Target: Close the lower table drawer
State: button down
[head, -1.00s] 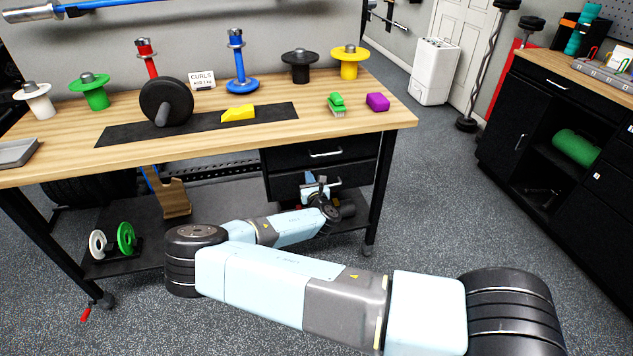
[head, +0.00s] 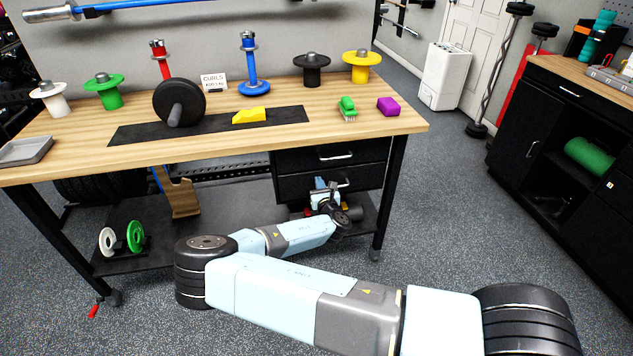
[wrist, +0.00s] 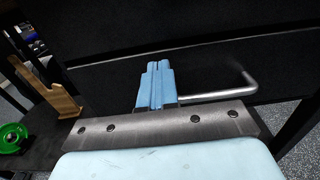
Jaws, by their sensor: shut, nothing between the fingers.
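The table (head: 225,145) has two black drawers under its right side. The lower drawer (head: 355,178) has a silver bar handle, and its front looks about flush with the upper drawer (head: 360,150); a small gap cannot be ruled out. My gripper (head: 319,184) is low in front of the lower drawer, at the left part of its handle. In the wrist view my gripper's blue fingers (wrist: 157,68) are shut and empty, pointing at the black front (wrist: 205,65). The handle (wrist: 225,94) shows to their right, its left end hidden behind them. Contact cannot be told.
The table leg (head: 391,200) stands right of the drawers. A lower shelf (head: 220,225) holds a wooden bracket (head: 182,198) and green and white plates (head: 135,236). Weights and small items stand on the tabletop. Floor (head: 440,220) to the right is clear.

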jog(key=v, duration=1.1)
jog(key=w+d+r+m+g+h, duration=0.1)
jog(key=d+r+m+g+h, duration=0.2)
jog(key=d+m+g+h, duration=1)
jog(key=s+d+r+m+y, duration=0.1)
jog(key=s+r+m+y, duration=0.2)
jog(key=r+m, duration=0.45)
jog(key=s+d+r+m+t+y, duration=0.1)
jog(key=s+d+r+m+y, duration=0.3)
jog(key=r, duration=0.7)
jog(key=s+a+r+m+y, duration=0.1)
jog(key=s+r+m+y, duration=0.1)
jog(key=r+m, duration=0.65)
jog(key=s+d+r+m, duration=0.3)
jog(key=s+d+r, duration=0.2)
jog(key=s+r, duration=0.4)
jog(key=s+d+r+m+h, duration=0.1)
jog(key=s+d+r+m, duration=0.2)
jog(key=s+r, duration=0.6)
jog(key=s+d, duration=0.2)
jog(key=s, duration=0.3)
jog(key=shift+m+h, duration=0.3)
